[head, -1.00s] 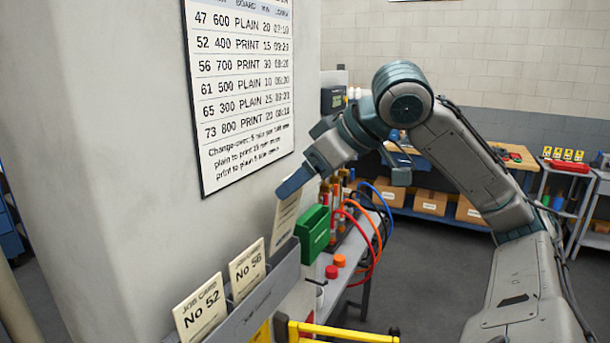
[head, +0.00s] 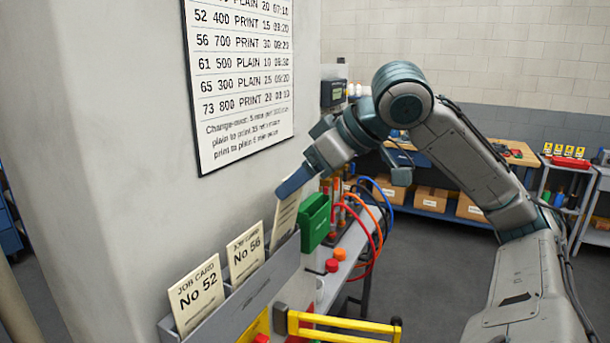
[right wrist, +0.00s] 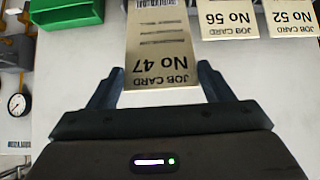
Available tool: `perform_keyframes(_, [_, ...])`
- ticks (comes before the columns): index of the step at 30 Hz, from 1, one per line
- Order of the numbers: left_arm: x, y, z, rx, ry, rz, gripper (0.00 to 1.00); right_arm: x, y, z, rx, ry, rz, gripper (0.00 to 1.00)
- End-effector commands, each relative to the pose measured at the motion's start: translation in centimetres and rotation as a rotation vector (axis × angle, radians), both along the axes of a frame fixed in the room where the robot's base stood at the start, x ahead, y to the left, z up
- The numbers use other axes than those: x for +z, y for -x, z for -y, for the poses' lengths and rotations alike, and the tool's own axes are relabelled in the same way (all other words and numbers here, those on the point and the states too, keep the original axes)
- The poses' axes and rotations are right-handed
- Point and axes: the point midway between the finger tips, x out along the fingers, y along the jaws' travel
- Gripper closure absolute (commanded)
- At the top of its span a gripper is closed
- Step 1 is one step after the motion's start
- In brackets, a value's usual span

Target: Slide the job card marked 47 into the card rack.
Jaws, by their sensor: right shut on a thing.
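The job card No 47 (right wrist: 160,48) is cream with dark print and appears upside down in the right wrist view. My right gripper (right wrist: 158,85) is shut on its top end, one finger at each side. In the head view the card (head: 285,220) hangs below my right gripper (head: 290,188), its face partly hidden. The grey card rack (head: 240,300) is on the wall at lower left. The card's lower end meets the rack's right-hand part; how deep it sits is hidden. My left gripper is out of view.
Cards No 52 (head: 197,293) and No 56 (head: 245,253) stand in the rack, left of card 47. A green box (head: 314,222) is close to the right of the held card. Coloured hoses (head: 378,215) and a yellow rail (head: 340,328) lie further right.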

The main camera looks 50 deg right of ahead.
Motion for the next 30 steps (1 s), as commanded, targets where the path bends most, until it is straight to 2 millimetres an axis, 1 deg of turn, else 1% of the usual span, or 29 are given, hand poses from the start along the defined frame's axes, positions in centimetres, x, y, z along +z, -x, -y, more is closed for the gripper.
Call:
perform_keyframes(1, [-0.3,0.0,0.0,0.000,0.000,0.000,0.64,-0.3,0.0,0.0,0.000,0.000,0.000,0.60])
perform_keyframes(18, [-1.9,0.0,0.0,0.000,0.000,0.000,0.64,-2.0,0.0,0.0,0.000,0.000,0.000,0.60])
perform_keyframes(27, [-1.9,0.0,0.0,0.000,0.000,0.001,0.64,-2.0,0.0,0.0,0.000,0.000,0.000,0.60])
perform_keyframes(28, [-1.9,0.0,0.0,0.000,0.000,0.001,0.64,-2.0,0.0,0.0,0.000,0.000,0.000,0.25])
perform_keyframes(29, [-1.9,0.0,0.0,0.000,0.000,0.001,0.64,-2.0,0.0,0.0,0.000,0.000,0.000,0.19])
perform_keyframes(30, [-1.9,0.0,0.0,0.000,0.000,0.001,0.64,-2.0,0.0,0.0,0.000,0.000,0.000,0.11])
